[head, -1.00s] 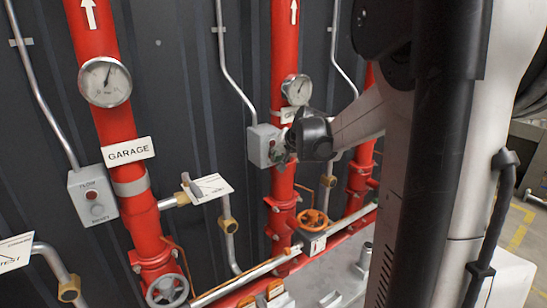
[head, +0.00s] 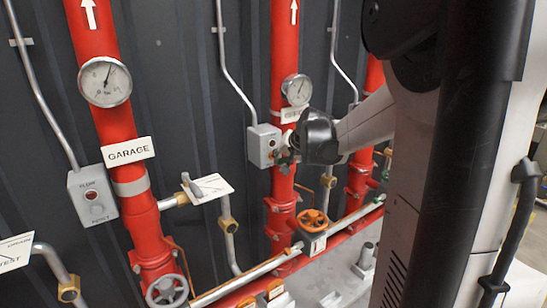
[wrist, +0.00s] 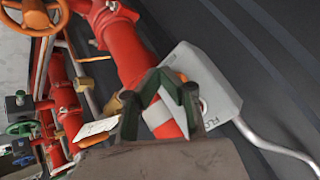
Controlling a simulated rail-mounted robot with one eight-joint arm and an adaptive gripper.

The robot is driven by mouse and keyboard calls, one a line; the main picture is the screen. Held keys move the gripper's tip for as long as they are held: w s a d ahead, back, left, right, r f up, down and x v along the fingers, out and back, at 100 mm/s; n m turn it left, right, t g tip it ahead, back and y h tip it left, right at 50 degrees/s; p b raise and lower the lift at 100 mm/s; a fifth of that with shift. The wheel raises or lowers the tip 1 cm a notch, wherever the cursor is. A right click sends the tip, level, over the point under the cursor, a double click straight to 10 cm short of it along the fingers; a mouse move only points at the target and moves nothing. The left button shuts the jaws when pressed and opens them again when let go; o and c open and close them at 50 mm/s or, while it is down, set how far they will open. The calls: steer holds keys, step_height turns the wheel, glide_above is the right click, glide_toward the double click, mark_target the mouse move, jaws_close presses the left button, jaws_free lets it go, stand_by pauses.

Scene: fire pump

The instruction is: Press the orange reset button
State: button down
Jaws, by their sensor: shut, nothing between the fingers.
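The second grey control box (head: 263,145) is on the middle red pipe in the head view, with a small red spot on its front. The same box (wrist: 222,98) shows in the wrist view, with part of a "FLO..." label. My gripper (head: 285,160) is just right of the box's lower front. In the wrist view my gripper (wrist: 172,82) has its green fingertips shut and empty, overlapping the box's left edge; contact cannot be told.
Another grey box (head: 92,196) with a red lamp hangs by the GARAGE sign (head: 128,151). An orange handwheel (head: 313,221) sits below the middle box. Red pipes, gauges and a grey conduit (head: 235,80) surround the box. Dark wall panels stand behind.

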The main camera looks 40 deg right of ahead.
steer(key=shift+s, duration=0.1)
steer(key=s, duration=0.4)
steer(key=shift+s+a, duration=0.15)
steer(key=shift+s, duration=0.2)
stand_by(0.9)
steer(key=s+a+f+n+y+b, duration=0.1)
steer(key=s+a+n+b, duration=0.15)
steer(key=a, duration=0.65)
steer(key=s+a+n+b, duration=0.1)
steer(key=s+a, duration=0.3)
steer(key=a, duration=0.5)
steer(key=s+a+f+n+g+b, duration=0.1)
steer(key=s+a+f+n+b, duration=0.2)
steer(key=s+a, duration=1)
step_height(320, 180, down, 5)
steer(key=shift+s+a+r+n, duration=0.15)
steer(key=shift+s+a+n, duration=0.25)
steer(key=shift+n, duration=0.85)
